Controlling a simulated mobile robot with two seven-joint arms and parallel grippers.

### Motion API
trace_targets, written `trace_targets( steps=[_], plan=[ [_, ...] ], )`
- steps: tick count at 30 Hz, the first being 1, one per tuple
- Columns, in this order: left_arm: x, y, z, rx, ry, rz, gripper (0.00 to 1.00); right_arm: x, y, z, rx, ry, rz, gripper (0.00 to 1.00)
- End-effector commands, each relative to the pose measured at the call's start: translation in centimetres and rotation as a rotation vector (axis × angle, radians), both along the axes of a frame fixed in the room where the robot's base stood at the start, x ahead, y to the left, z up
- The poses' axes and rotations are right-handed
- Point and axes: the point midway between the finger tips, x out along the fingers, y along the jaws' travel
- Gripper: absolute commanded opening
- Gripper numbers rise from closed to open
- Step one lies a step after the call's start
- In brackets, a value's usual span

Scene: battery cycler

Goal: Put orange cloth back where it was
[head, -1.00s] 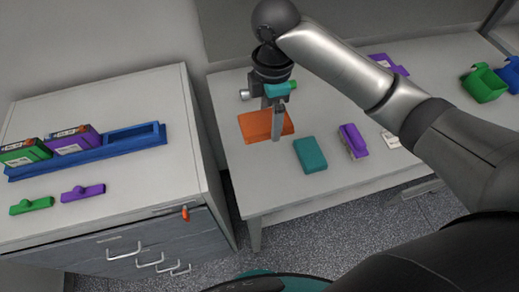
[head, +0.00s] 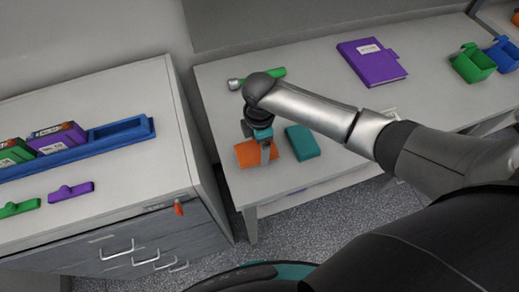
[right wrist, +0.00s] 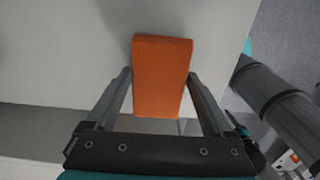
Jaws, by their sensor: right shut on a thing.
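The orange cloth (head: 246,155) is a flat folded piece at the near left of the grey table (head: 225,100). My right gripper (head: 267,158) points down at it and is shut on it. In the right wrist view the cloth (right wrist: 162,75) lies between the two fingers (right wrist: 160,92), with a finger along each side. I cannot tell whether it is lifted off the table. My left gripper is not in view.
A teal block (head: 303,142) lies just right of the cloth. A flashlight (head: 257,79), a purple binder (head: 370,62), a green bin (head: 472,65) and a blue bin (head: 503,55) are on the table. A cabinet (head: 130,205) with a blue rack (head: 118,136) stands left.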

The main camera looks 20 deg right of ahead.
Motion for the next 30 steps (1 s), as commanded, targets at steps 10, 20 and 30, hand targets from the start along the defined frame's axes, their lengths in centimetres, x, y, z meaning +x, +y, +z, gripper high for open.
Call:
trace_targets(
  steps=[10, 20, 30],
  plan=[
    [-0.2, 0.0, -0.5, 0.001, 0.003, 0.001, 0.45, 0.0, 0.0, -2.5, 0.000, 0.000, 0.001, 0.34],
    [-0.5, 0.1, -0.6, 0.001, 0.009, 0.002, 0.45, 0.0, 0.0, -2.8, -0.001, 0.001, 0.000, 0.95],
    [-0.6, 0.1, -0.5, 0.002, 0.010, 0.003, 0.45, 0.0, 0.0, -2.4, 0.000, -0.001, 0.000, 1.00]
  ],
)
